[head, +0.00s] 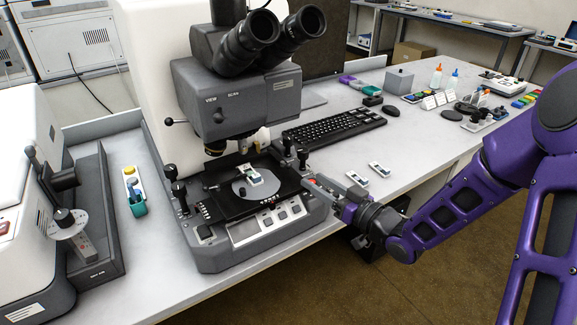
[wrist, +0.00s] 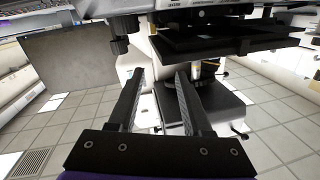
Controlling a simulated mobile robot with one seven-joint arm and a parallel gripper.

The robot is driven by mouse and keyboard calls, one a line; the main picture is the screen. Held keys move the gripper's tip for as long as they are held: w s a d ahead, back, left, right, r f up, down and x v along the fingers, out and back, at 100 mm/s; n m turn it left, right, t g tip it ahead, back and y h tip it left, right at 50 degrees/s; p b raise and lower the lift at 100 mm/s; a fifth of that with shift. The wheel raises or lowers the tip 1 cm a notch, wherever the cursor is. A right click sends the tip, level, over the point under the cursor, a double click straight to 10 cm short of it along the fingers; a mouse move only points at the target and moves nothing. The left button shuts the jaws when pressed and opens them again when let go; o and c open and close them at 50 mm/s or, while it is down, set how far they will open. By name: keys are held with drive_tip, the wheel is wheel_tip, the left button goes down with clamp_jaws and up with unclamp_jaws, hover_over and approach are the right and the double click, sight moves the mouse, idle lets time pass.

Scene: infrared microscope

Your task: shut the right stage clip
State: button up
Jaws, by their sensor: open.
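The microscope's black stage (head: 225,202) carries a round grey plate (head: 242,190) with a small pale and blue item (head: 254,177) on it. The right stage clip is too small to make out in either view, so I cannot tell whether it is open or shut. My gripper (head: 310,184) is at the right edge of the stage, beside the microscope base. In the wrist view, its two fingers (wrist: 160,74) stand apart with nothing between them. Dark flat stage parts (wrist: 225,45) show above and to the right of the fingertips.
The eyepieces and grey head of the microscope (head: 235,90) overhang the stage. Black knobs (head: 303,155) stand at its right side. Two small white and dark items (head: 356,177) lie on the table behind my gripper. A keyboard (head: 333,128) lies farther back.

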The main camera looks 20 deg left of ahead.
drive_tip(key=v, duration=1.1)
drive_tip(key=shift+d+p, duration=0.25)
drive_tip(key=shift+p, duration=0.15)
drive_tip(key=shift+w+f, duration=0.1)
idle(0.6)
drive_tip(key=p+v, duration=0.1)
drive_tip(key=v, duration=1.6)
drive_tip(key=shift+d, duration=0.25)
drive_tip(key=shift+f, duration=0.15)
